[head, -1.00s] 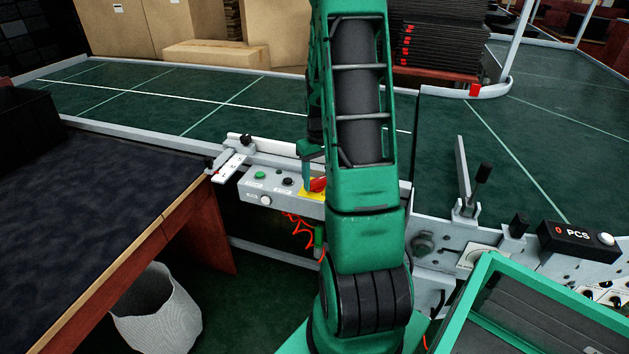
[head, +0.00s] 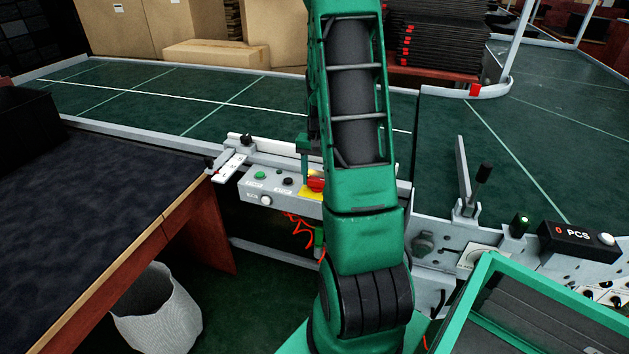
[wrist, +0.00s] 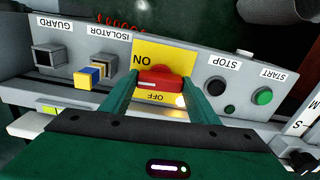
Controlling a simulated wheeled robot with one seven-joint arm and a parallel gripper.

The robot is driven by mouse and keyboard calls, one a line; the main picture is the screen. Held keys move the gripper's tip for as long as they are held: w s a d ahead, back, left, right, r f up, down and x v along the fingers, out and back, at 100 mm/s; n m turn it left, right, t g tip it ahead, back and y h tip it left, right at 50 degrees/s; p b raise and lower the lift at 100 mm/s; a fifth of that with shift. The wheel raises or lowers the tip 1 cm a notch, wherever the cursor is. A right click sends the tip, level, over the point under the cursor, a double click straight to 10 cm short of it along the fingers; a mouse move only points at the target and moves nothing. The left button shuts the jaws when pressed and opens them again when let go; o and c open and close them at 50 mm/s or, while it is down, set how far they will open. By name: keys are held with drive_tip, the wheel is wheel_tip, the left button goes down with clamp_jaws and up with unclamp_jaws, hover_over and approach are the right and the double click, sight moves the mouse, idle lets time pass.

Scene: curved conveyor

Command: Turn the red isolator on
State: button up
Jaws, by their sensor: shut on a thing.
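The red isolator (wrist: 160,77) is a rotary handle on a yellow plate (wrist: 150,50) marked ON and OFF. In the wrist view its handle lies roughly across the picture. My gripper (wrist: 161,82) is shut on the isolator, one green finger on each side. In the head view the red isolator (head: 316,185) shows beside my arm on the front of the grey control box (head: 268,206). My arm hides the right part of that box.
A green START button (wrist: 264,96) and black STOP button (wrist: 212,87) sit right of the isolator in the wrist view. A blue-and-yellow plug (wrist: 90,76) juts out on the left. The dark table (head: 90,200) stands left, a green-framed box (head: 470,300) right.

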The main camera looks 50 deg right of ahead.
sight(319, 179)
drive_tip(key=shift+s+d+m, duration=0.1)
drive_tip(key=shift+s+m, duration=0.15)
drive_tip(key=shift+m, duration=0.25)
drive_tip(key=o, duration=1)
drive_tip(key=shift+o, duration=0.2)
drive_tip(key=shift+w, duration=0.15)
drive_tip(key=shift+r, duration=0.2)
wheel_tip(319, 179, up, 10)
drive_tip(key=shift+r, duration=0.15)
